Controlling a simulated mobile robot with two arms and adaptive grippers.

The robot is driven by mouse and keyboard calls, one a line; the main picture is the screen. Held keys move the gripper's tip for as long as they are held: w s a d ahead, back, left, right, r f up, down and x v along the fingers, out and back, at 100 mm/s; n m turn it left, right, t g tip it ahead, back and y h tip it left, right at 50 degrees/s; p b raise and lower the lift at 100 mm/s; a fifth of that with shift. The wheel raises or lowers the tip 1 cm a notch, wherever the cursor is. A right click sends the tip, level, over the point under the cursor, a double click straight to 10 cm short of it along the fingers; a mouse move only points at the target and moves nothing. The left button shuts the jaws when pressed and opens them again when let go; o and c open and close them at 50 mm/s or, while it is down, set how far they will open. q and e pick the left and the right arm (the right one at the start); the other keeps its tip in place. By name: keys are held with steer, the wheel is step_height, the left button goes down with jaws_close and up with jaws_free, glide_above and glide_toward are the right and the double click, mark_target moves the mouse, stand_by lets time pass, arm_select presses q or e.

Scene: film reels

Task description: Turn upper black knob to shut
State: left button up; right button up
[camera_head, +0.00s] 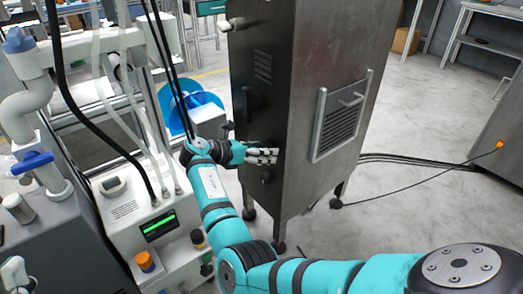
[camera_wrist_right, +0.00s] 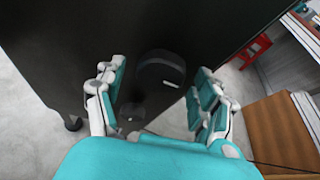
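The dark metal cabinet (camera_head: 275,85) stands upright in the middle of the head view. A black knob (camera_head: 249,103) sits on its left-hand face, above my right gripper (camera_head: 262,155). The right gripper is at that same face, lower than this knob. In the right wrist view the fingers (camera_wrist_right: 160,100) are spread apart and empty. A rounded black knob (camera_wrist_right: 160,70) shows beyond and between them, with no clear contact; I cannot tell whether it is the upper one. A white piece of what looks like my left gripper (camera_head: 15,275) shows at the bottom left corner, mostly cut off.
A white machine with a green display (camera_head: 160,226) and hoses stands left of the cabinet, close to my right arm. A blue reel (camera_head: 190,102) lies behind. A vent panel with a handle (camera_head: 340,115) is on the cabinet's right face. Cables cross the open floor at right.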

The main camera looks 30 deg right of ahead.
steer(key=c, duration=1)
steer(key=shift+c, duration=0.2)
